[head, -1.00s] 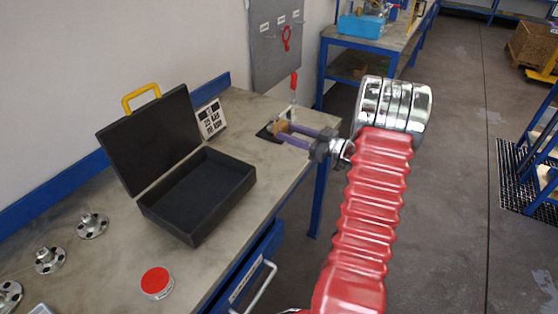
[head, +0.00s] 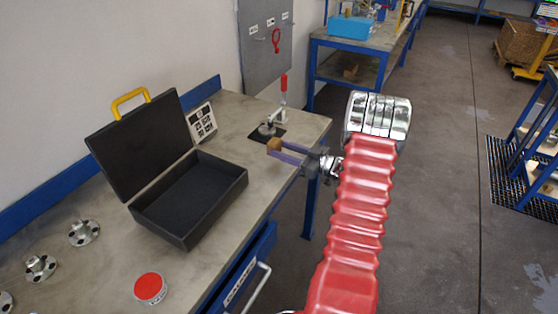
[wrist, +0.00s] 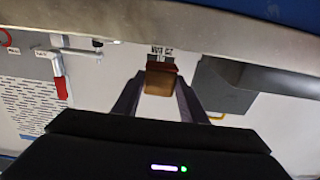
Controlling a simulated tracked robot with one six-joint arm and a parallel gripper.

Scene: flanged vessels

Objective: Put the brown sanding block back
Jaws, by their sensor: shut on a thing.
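The brown sanding block (head: 274,145) is between the fingertips of my gripper (head: 280,151), which is shut on it. In the head view they are near the workbench's right edge, in front of the toggle clamp; their height above the bench is hard to judge. In the wrist view the block (wrist: 160,80) sits between the two finger ends (wrist: 158,90). An open black case (head: 190,200) with a yellow handle on its lid stands on the bench, left of my gripper. Its visible inside looks empty.
A toggle clamp (head: 270,129) with a red handle stands at the bench's far end. A white panel with dark symbols (head: 201,123) leans beside the case. A red-lidded tin (head: 150,288) and metal flanges (head: 84,232) lie nearer. Bare bench (head: 235,240) shows right of the case.

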